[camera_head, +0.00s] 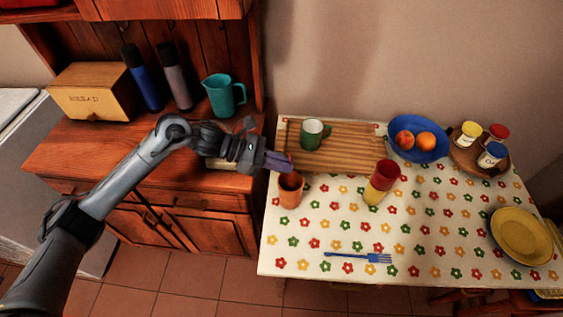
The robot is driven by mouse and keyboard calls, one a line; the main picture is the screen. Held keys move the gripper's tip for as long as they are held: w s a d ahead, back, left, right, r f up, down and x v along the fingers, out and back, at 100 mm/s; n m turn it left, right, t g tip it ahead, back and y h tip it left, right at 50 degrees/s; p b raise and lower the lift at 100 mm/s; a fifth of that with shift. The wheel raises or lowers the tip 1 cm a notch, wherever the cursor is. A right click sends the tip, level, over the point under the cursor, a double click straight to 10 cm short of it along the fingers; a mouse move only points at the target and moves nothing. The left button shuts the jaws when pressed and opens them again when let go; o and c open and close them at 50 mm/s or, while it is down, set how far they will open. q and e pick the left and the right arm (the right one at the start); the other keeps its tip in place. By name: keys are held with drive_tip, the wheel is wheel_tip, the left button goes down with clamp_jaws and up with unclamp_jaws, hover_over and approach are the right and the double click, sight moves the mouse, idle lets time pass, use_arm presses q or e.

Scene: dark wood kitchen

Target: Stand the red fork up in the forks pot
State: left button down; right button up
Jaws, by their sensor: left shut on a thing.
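My left gripper (279,162) reaches in from the left, with its purple fingertips just above a terracotta-coloured pot (290,193) at the table's left edge. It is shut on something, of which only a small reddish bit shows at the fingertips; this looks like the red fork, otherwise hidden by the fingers. I cannot tell whether the fork is upright or touches the pot. The pot stands upright, and its inside is mostly hidden. My right gripper is not in view.
A blue fork (357,257) lies near the table's front edge. Red and yellow cups (380,182) stand right of the pot. The flowered cloth's middle is clear.

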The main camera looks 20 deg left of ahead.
use_arm(q)
drive_tip(key=c, duration=1.2)
unclamp_jaws()
drive_tip(key=shift+o, duration=0.2)
drive_tip(key=shift+a, duration=0.15)
drive_tip(key=v, duration=1)
drive_tip(key=shift+a+r+p, duration=0.2)
drive_tip(key=shift+r+p, duration=0.05)
drive_tip(key=shift+p, duration=0.05)
drive_tip(key=shift+s, duration=0.1)
